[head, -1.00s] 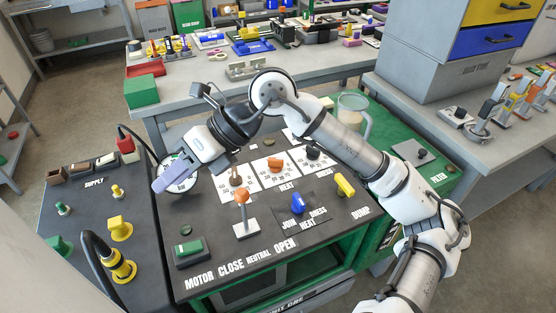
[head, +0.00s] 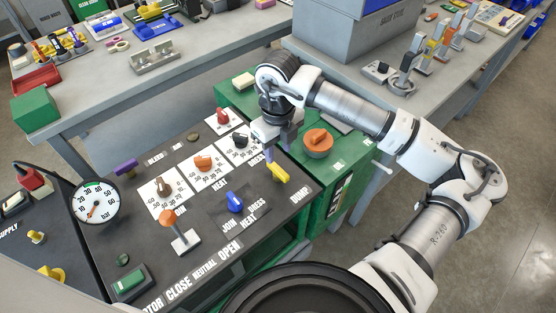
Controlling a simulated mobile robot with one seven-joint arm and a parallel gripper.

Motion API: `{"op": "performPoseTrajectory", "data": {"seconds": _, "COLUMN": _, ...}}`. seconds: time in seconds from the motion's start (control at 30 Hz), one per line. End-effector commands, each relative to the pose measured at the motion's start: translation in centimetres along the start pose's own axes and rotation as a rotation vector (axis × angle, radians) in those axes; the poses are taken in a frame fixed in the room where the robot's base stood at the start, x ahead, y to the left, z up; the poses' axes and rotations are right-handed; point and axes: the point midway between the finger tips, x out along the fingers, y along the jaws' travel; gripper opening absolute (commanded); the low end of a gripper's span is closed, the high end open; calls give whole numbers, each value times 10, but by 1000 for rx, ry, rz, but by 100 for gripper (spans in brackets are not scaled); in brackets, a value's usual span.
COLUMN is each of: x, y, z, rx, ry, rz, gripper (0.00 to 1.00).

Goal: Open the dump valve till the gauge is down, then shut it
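The yellow dump valve handle (head: 278,172) sits at the right end of the dark control panel, above the printed word DUMP. It lies slanted from upper left to lower right. My gripper (head: 280,150) points down just above and behind this handle. Its two fingers look apart, with nothing seen between them; whether a finger touches the handle is not clear. The round white gauge (head: 96,202) stands at the panel's left side. Its reddish needle points to the lower left, at the low end of the scale; the exact reading is too small to tell.
Near my gripper are a black knob (head: 240,140), a red knob (head: 222,116) and an orange round knob (head: 318,141). A blue knob (head: 235,202) and an orange-topped lever (head: 170,218) stand to the left. A grey bench (head: 110,107) is behind.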

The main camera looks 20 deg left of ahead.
Motion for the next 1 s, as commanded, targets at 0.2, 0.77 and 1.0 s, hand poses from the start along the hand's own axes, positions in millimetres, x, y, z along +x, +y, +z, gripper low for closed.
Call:
{"op": "performPoseTrajectory", "data": {"seconds": 0.2, "x": 41, "y": 2, "z": 0, "rx": 0, "ry": 0, "rz": 5, "gripper": 38}}
{"op": "performPoseTrajectory", "data": {"seconds": 0.77, "x": 70, "y": 1, "z": 1, "rx": 0, "ry": -2, "rz": 1, "gripper": 38}}
{"op": "performPoseTrajectory", "data": {"seconds": 1.0, "x": 69, "y": 1, "z": 1, "rx": -1, "ry": -2, "rz": 1, "gripper": 8}}
